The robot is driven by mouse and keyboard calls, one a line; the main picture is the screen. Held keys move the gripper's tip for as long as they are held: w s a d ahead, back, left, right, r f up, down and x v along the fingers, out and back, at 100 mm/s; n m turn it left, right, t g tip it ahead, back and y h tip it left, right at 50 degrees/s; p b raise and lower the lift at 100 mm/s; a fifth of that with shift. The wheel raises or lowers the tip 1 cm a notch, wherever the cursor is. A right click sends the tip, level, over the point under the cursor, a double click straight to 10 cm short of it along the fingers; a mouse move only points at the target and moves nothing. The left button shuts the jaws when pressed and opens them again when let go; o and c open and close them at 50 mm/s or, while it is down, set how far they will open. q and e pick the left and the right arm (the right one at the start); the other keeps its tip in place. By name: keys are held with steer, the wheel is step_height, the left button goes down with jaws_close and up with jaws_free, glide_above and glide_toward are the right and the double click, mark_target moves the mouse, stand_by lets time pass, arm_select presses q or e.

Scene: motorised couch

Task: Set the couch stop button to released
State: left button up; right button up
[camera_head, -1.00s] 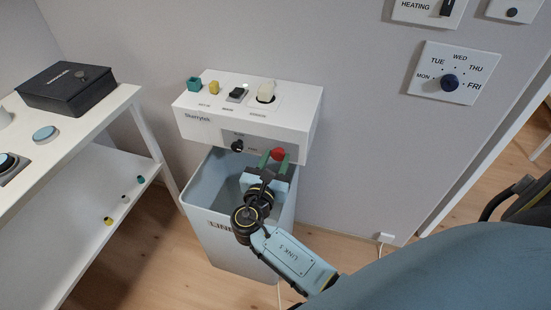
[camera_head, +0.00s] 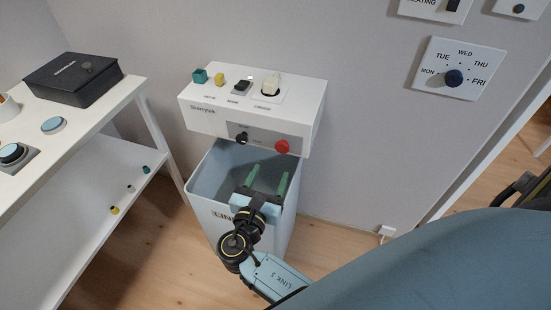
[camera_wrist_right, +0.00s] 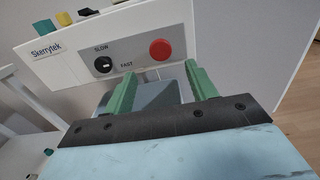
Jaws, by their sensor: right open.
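The red stop button (camera_head: 282,146) sits on the grey front panel of the white Skerrytek control box (camera_head: 200,122). It also shows in the right wrist view (camera_wrist_right: 161,49), round and uncovered. My right gripper (camera_head: 267,182) is open and empty, below and in front of the panel over the bin. In the right wrist view its two green fingers (camera_wrist_right: 160,88) stand apart, with the button beyond them and not touched. Whether the button is pressed or released I cannot tell. My left gripper is not in view.
A black SLOW/FAST knob (camera_head: 242,137) is left of the button. Teal, yellow, dark and cream controls sit on the box top. A grey-blue bin (camera_head: 205,190) stands below. A white shelf (camera_head: 112,112) is at left; a day dial (camera_head: 454,78) is on the wall.

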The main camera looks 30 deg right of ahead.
steer(key=shift+v, duration=2.7)
